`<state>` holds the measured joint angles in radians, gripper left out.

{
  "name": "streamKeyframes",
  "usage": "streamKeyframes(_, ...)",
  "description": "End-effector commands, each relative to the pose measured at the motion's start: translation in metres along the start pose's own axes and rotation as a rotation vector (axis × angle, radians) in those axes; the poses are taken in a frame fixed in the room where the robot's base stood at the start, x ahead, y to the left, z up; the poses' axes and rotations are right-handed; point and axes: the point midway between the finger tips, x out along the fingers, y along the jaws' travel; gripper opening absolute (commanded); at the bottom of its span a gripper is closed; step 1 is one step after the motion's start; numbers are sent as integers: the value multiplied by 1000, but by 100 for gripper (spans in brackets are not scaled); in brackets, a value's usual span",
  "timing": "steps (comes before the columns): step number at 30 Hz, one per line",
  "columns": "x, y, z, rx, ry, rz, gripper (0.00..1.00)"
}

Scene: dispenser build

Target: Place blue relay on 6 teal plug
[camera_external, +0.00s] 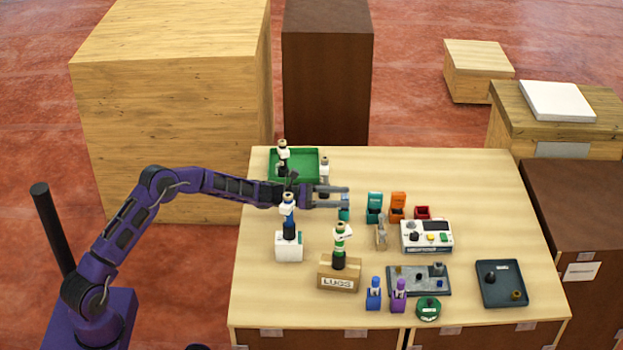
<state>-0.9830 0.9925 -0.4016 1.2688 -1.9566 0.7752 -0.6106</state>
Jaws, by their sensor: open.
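My gripper (347,196) is open, with its two fingers pointing right over the back middle of the table. A small blue-teal piece (344,213) shows just below the fingertips, partly hidden by them; I cannot tell whether they touch it. A teal block-like piece (375,203) stands to the right of the fingertips, apart from them. A blue piece (374,296) stands near the front edge. The number 6 cannot be read on anything, and I cannot tell which piece is the blue relay or the teal plug.
An orange piece (397,207) and a red box (423,212) stand right of the teal piece. A white device (427,236), grey board (405,281), dark tray (502,294), LUGS box (339,283) and green tray (316,162) share the table (490,190). The back right is clear.

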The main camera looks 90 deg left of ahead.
Motion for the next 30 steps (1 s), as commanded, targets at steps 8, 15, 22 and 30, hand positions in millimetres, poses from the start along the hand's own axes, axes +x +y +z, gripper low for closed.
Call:
streamKeyframes(8,-55,1,0,-1,1,3,66)
streamKeyframes(15,-78,0,0,1,0,2,66)
streamKeyframes(22,-81,0,0,1,0,1,66)
streamKeyframes(30,-80,0,0,1,0,1,66)
